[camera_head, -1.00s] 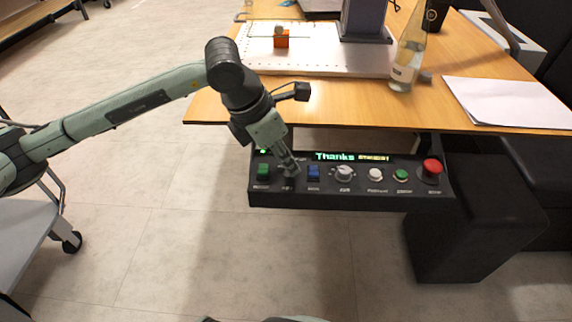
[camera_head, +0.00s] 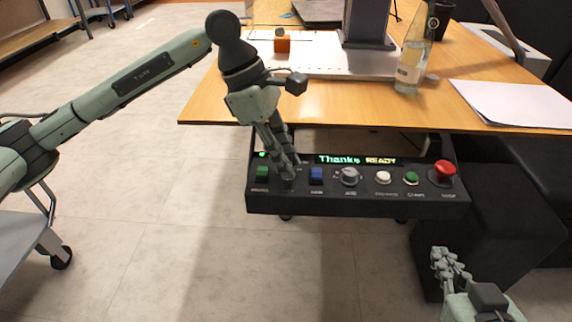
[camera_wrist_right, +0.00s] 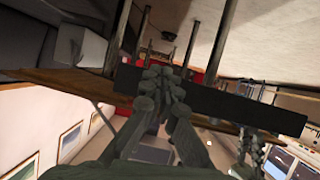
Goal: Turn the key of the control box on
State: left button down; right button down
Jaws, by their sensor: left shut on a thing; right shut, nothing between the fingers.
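The control box (camera_head: 360,203) is a long dark panel below the table's front edge. Its lit display (camera_head: 357,160) reads "Thanks READY". My left gripper (camera_head: 287,176) points down at the panel between the green button (camera_head: 262,173) and the blue button (camera_head: 316,175). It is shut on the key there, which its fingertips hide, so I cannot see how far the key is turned. My right gripper (camera_head: 438,256) is shut and empty, low at the right, in front of and below the box. In the right wrist view its closed fingers (camera_wrist_right: 165,80) lie before a dark bar.
A grey knob (camera_head: 349,176), a white button (camera_head: 384,177), another green button (camera_head: 412,178) and a red button (camera_head: 445,168) sit right of the blue one. A dark block (camera_head: 500,215) stands at the right.

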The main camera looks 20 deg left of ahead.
pick_arm(q)
jog(key=m+g+b, duration=0.1)
jog(key=m, duration=0.1)
jog(key=shift+w+m, duration=0.15)
jog(key=shift+m, duration=0.25)
jog(key=m+g+b, duration=0.1)
jog(key=m+b, duration=0.1)
jog(key=m, duration=0.1)
jog(key=shift+m+y, duration=0.3)
jog(key=shift+m+g, duration=0.3)
pick_arm(e)
jog(key=a+r+t+y, duration=0.2)
jog(key=a+r+t, duration=0.1)
jog(key=r, duration=0.5)
jog(key=s+a+r+t+y, duration=0.1)
jog(key=a+r+t+y, duration=0.2)
jog(key=r+t, duration=0.2)
notch_tip(320, 180, up, 3)
jog(key=shift+a+f, duration=0.1)
jog(key=shift+a, duration=0.3)
pick_arm(q)
jog(key=c, duration=1.4)
grip_release()
jog(key=shift+o, duration=0.2)
jog(key=shift+r, duration=0.15)
jog(key=v, duration=1.1)
jog(key=shift+r, duration=0.4)
jog(key=shift+w+a, duration=0.1)
